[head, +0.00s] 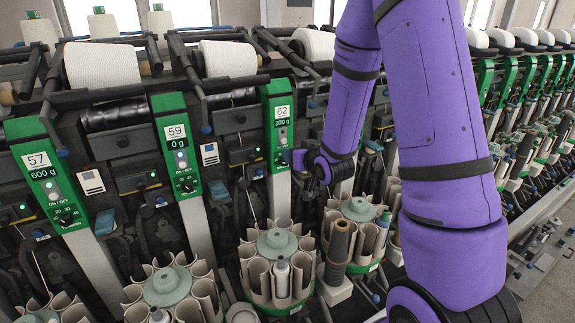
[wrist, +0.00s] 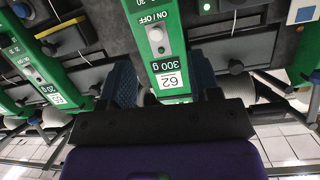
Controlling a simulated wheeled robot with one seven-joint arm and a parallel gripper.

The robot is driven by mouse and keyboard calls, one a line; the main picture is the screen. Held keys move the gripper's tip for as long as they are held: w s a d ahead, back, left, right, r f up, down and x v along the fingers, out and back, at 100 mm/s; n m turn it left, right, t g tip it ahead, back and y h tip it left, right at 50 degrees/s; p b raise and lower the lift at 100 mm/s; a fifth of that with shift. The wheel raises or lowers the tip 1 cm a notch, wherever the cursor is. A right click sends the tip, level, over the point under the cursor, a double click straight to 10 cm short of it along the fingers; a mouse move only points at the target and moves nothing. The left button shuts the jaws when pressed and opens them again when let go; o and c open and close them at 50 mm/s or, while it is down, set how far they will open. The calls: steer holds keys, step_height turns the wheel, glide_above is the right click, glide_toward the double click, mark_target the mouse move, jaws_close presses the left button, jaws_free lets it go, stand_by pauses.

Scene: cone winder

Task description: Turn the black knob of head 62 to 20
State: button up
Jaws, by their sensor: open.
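The green panel of head 62 (head: 281,105) stands right of centre in the head view, with a white 62 label and a 300 g display. Its black knob (head: 282,156) is low on the panel, small and dark; its setting cannot be read. In the wrist view the same panel (wrist: 157,50) appears upside down, with its ON/OFF button, and the knob is not visible there. My gripper (head: 299,161) is just right of the panel's lower part. In the wrist view my gripper (wrist: 164,78) is open, its fingers on either side of the panel, holding nothing.
Panels for head 59 (head: 177,140) and head 57 (head: 45,175) stand to the left. Yarn cones (head: 228,59) lie above, and round bobbin magazines (head: 278,245) stand below. More green heads run off to the right behind my purple arm.

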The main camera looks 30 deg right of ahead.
mark_target(284, 162)
step_height(284, 162, down, 8)
steer(key=s+d+t, duration=0.1)
steer(key=d+t, duration=0.1)
steer(key=t, duration=0.1)
steer(key=w, duration=1)
steer(key=shift+w+a+f+m+y, duration=0.15)
steer(key=shift+f+m+y, duration=0.15)
steer(key=shift+m, duration=0.1)
steer(key=c, duration=0.9)
